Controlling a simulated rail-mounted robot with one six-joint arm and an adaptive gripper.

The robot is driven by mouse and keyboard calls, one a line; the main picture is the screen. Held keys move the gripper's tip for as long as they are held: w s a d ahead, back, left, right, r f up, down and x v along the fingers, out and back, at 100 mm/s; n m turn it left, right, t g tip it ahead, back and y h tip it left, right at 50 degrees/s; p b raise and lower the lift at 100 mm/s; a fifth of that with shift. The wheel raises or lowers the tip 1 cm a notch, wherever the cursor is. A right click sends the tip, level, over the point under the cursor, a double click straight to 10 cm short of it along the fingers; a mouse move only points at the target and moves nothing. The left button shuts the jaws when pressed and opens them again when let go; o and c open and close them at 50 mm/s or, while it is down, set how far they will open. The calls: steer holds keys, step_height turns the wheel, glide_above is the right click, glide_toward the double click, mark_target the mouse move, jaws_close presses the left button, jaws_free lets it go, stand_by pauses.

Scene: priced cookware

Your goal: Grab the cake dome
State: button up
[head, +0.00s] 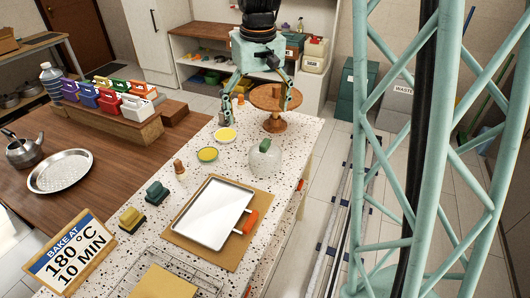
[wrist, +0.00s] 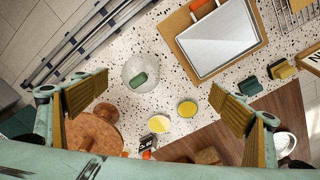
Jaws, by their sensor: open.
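The cake dome (head: 264,162) is a clear, pale dome with a green knob, standing upright on the speckled counter. In the wrist view the dome (wrist: 142,66) shows from above, between the fingers and toward the far side. My gripper (head: 254,108) hangs over the far part of the counter, by the wooden cake stand (head: 276,105), farther along than the dome. In the wrist view my gripper (wrist: 162,88) is wide open and empty, apart from the dome. The stand shows at lower left, partly behind a finger.
Two yellow-filled bowls (head: 207,154) stand left of the dome. A wooden table (head: 90,165) adjoins at left. The counter immediately around the dome is clear.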

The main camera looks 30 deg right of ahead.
steer(key=g+p, duration=0.1)
steer(key=p, duration=0.1)
glide_toward(265, 143)
steer(key=shift+s+a, duration=0.1)
steer(key=shift+a, duration=0.05)
steer(key=shift+w+d+f+m, duration=0.2)
steer(key=shift+d+f+m, duration=0.1)
steer(key=shift+f, duration=0.35)
steer(key=shift+f, duration=4.3)
steer(key=shift+f, duration=0.1)
steer(key=shift+s+f, duration=0.1)
steer(key=shift+f, duration=2.4)
steer(key=c, duration=1)
